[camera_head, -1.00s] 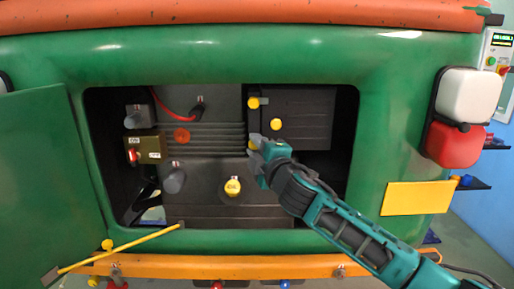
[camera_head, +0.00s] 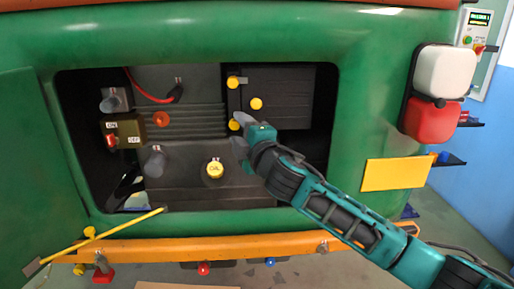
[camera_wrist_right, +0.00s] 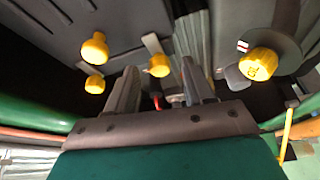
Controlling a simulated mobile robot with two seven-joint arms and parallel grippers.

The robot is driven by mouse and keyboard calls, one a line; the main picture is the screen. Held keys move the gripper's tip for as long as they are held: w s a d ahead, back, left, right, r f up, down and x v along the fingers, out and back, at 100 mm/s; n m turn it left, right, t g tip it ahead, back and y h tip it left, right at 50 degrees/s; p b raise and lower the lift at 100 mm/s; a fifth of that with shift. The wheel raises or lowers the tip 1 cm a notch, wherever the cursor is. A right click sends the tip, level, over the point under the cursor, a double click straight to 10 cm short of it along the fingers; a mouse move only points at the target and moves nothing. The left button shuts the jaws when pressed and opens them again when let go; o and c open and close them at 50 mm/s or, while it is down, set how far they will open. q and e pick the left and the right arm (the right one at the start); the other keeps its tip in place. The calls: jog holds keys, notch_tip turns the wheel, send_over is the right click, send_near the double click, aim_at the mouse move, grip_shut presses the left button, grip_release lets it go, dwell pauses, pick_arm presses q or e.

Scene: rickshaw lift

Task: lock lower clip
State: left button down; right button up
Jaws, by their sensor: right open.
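The lower clip has a yellow knob (camera_head: 234,125) and sits at the lower left edge of the dark box (camera_head: 290,95) in the engine bay. In the right wrist view a yellow knob (camera_wrist_right: 158,65), apparently this clip, shows beyond and between my fingers. My right gripper (camera_head: 241,131) is open, its grey fingers just right of and below the lower clip in the head view. I cannot tell whether they touch it. The right gripper also shows in the wrist view (camera_wrist_right: 162,88), with nothing held. The upper clip's yellow knob (camera_head: 233,82) is above. My left gripper is out of view.
Another yellow knob (camera_head: 256,104) is on the box front. The yellow oil cap (camera_head: 215,169) is below left. The green bay frame (camera_head: 345,130) surrounds the opening. A yellow rod (camera_head: 125,229) leans at lower left, beside the open green panel (camera_head: 30,170).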

jog(key=v, duration=1.1)
jog(key=s+d+f+m+g+h, duration=0.15)
jog(key=s+f+m, duration=0.35)
jog(key=f, duration=0.5)
jog(key=s+d+f+m+g+h, duration=0.1)
jog(key=s+d+f+m+g, duration=0.2)
jog(key=f, duration=0.6)
jog(key=s+d+f+m+h, duration=0.1)
jog(key=s+d+f+m, duration=0.2)
jog(key=s+f+m, duration=0.5)
jog(key=s+d+f+m+g+h, duration=0.1)
jog(key=s+d+f+m+g, duration=0.1)
jog(key=s+d+f, duration=0.2)
jog(key=s+f, duration=0.3)
jog(key=f, duration=0.2)
jog(key=shift+s+d+f, duration=0.35)
jog(key=shift+s+f, duration=0.05)
jog(key=shift+h, duration=0.25)
